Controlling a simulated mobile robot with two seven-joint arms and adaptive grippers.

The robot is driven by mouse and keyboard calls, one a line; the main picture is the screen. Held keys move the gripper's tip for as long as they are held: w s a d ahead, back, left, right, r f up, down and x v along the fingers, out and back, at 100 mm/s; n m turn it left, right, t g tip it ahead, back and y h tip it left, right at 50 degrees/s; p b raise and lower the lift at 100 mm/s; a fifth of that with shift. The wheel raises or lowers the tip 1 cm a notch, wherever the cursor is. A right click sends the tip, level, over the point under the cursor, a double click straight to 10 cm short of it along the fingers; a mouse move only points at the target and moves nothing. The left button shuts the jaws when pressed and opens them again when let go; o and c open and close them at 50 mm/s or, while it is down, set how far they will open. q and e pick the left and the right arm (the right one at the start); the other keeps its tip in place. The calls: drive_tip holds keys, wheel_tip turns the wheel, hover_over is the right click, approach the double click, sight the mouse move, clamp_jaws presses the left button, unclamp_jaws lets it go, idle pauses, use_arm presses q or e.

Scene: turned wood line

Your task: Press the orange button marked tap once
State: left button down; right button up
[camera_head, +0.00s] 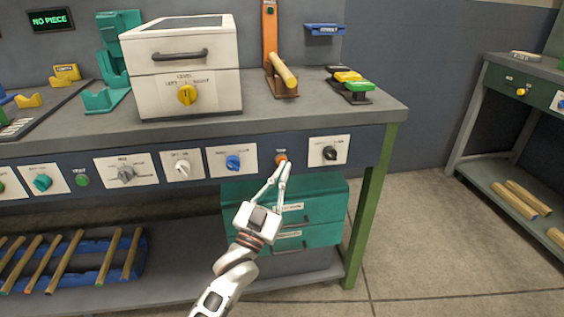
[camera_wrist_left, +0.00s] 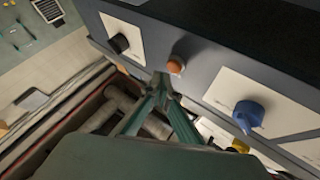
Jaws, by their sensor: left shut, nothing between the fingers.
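The orange button (camera_head: 281,158) sits on the dark front panel of the workbench, between a blue knob and a black knob. In the left wrist view the orange button (camera_wrist_left: 176,65) is just beyond the fingertips. My left gripper (camera_head: 284,166) is shut and empty, its fingertips just below and in front of the button. In the left wrist view the left gripper's tips (camera_wrist_left: 161,80) lie a little to the lower left of the button; I cannot tell whether they touch it. Any marking on the button is too small to read. My right gripper is not in view.
The blue knob (camera_head: 233,162) and black knob (camera_head: 329,153) flank the button. Teal drawers (camera_head: 330,200) stand below the bench. Open floor (camera_head: 420,240) lies to the right.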

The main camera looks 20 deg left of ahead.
use_arm(q)
drive_tip(key=shift+w, duration=0.1)
drive_tip(key=shift+w+a, duration=0.2)
drive_tip(key=shift+w, duration=0.05)
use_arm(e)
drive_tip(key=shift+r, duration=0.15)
use_arm(q)
drive_tip(key=shift+w+a, duration=0.25)
drive_tip(key=shift+w, duration=0.05)
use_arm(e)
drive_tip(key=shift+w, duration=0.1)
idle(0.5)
use_arm(q)
drive_tip(key=shift+s, duration=0.1)
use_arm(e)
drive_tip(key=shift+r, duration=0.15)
use_arm(q)
drive_tip(key=shift+s+d+p, duration=0.35)
drive_tip(key=shift+s+d, duration=0.1)
drive_tip(key=shift+s, duration=0.15)
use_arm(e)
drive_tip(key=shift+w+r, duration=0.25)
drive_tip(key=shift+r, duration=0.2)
